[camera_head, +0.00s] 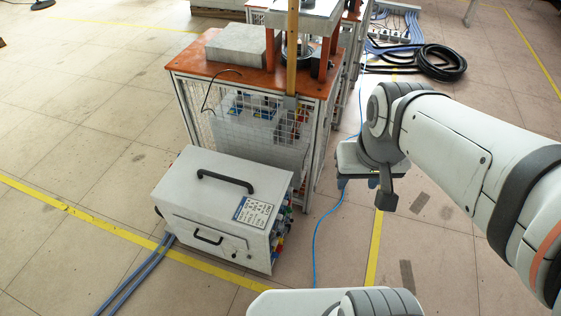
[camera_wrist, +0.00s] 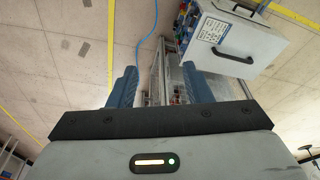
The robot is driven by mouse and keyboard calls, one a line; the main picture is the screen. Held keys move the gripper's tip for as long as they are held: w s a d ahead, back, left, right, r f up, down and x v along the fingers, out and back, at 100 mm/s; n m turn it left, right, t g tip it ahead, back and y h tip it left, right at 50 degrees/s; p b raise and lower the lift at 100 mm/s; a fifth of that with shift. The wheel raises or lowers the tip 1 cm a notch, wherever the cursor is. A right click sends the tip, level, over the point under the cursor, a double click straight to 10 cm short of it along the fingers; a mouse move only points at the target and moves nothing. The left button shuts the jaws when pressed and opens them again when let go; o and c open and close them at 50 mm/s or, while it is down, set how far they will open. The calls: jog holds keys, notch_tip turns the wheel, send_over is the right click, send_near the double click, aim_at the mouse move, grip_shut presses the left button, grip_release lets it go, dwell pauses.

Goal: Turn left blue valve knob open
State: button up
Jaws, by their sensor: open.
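A light grey metal box (camera_head: 215,200) stands on the floor at the lower middle of the head view. Its right side carries small coloured fittings (camera_head: 281,232), some blue and some red or yellow. They are too small and too oblique to tell which is the left blue valve knob or how it is turned. The wrist view shows the box (camera_wrist: 235,42) at the upper right, with blue and red fittings (camera_wrist: 186,18) on its left end. My gripper (camera_wrist: 160,88) is open and empty, its two blue fingers apart. In the head view, my gripper (camera_head: 358,183) hangs right of the box, clear of it.
A caged stand (camera_head: 255,125) with an orange top (camera_head: 195,62) rises behind the box. A thin blue cable (camera_head: 318,235) lies on the floor between box and gripper. Blue hoses (camera_head: 140,275) run at lower left. A black hose coil (camera_head: 440,62) lies at upper right.

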jog(key=shift+o, duration=0.3)
jog(key=w+a+f+m+g+y+b, duration=0.2)
jog(key=w+f+b, duration=0.3)
jog(key=f, duration=0.5)
jog(key=w+a+f+m+g+y+b, duration=0.2)
jog(key=w+f+b, duration=0.3)
jog(key=f, duration=0.6)
jog(key=shift+w+a+g+y+b, duration=0.2)
jog(key=shift+a+g+y+b, duration=0.35)
jog(key=shift+a+g+y, duration=0.2)
jog(key=w+a+f+m+y+b, duration=0.1)
jog(key=w+f+m+y+b, duration=0.3)
jog(key=f, duration=0.8)
jog(key=w+a+f+m+y+b, duration=0.1)
jog(key=w+f+m+y+b, duration=0.25)
jog(key=f, duration=0.85)
jog(key=m+t+y+b, duration=0.4)
jog(key=m+t+b, duration=0.6)
jog(key=b, duration=0.4)
send_near(276, 255)
jog(key=w+f, duration=0.1)
jog(key=b+x, duration=0.1)
jog(key=x, duration=0.7)
jog(key=shift+s+f+g, duration=0.2)
jog(key=shift+f+g, duration=0.05)
jog(key=shift+g, duration=0.2)
jog(key=shift+m, duration=0.25)
jog(key=shift+c, duration=0.2)
